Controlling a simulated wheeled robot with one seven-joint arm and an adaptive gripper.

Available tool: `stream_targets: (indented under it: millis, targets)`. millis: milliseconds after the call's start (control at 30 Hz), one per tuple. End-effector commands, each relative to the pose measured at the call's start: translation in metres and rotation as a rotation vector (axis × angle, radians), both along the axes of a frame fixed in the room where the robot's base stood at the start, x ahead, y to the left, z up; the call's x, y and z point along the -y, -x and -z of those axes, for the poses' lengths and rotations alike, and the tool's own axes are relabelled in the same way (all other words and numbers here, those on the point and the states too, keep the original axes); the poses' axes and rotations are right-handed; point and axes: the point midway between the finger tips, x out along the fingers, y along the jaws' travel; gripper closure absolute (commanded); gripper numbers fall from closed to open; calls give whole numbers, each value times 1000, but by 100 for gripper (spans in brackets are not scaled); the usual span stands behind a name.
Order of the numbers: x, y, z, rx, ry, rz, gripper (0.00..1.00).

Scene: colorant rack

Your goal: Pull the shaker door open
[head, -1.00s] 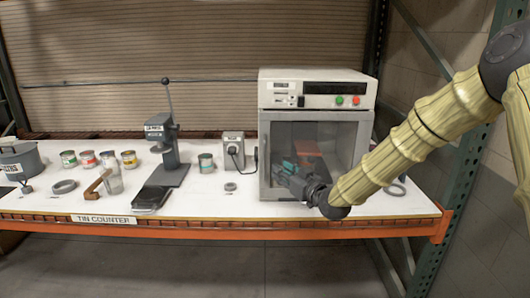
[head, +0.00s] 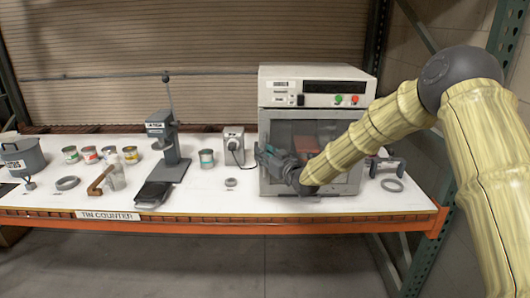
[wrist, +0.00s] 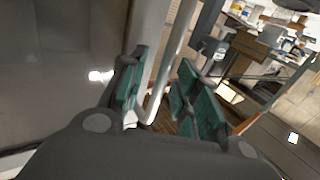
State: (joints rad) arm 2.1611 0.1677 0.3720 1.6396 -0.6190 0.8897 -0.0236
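The shaker (head: 317,87) is a white cabinet at the right of the counter. Its glass-fronted door (head: 312,128) looks shut, with my arm across its lower part. My gripper (head: 268,158) is at the door's left edge, low down. In the wrist view, my gripper (wrist: 160,95) has its two teal-padded fingers apart. A pale upright bar, the door handle (wrist: 168,60), runs between them, with a gap visible beside it. The dark door glass (wrist: 60,60) fills the left of that view. The handle is hard to make out in the head view.
A grey socket box (head: 234,146), a tin (head: 206,159) and a lever press (head: 168,150) stand left of the shaker. A ring (head: 231,182) lies in front of the box. A dark stand (head: 384,166) and another ring (head: 392,185) are at right.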

Motion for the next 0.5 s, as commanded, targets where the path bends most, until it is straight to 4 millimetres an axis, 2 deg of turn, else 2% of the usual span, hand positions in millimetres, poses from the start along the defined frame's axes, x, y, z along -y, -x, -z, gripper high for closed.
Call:
stream_targets:
  millis: [300, 467, 500]
  targets:
    - [-1, -2, 1, -1, 1, 1, 68]
    - [0, -2, 0, -1, 1, 1, 97]
    - [0, -2, 0, -1, 1, 1, 100]
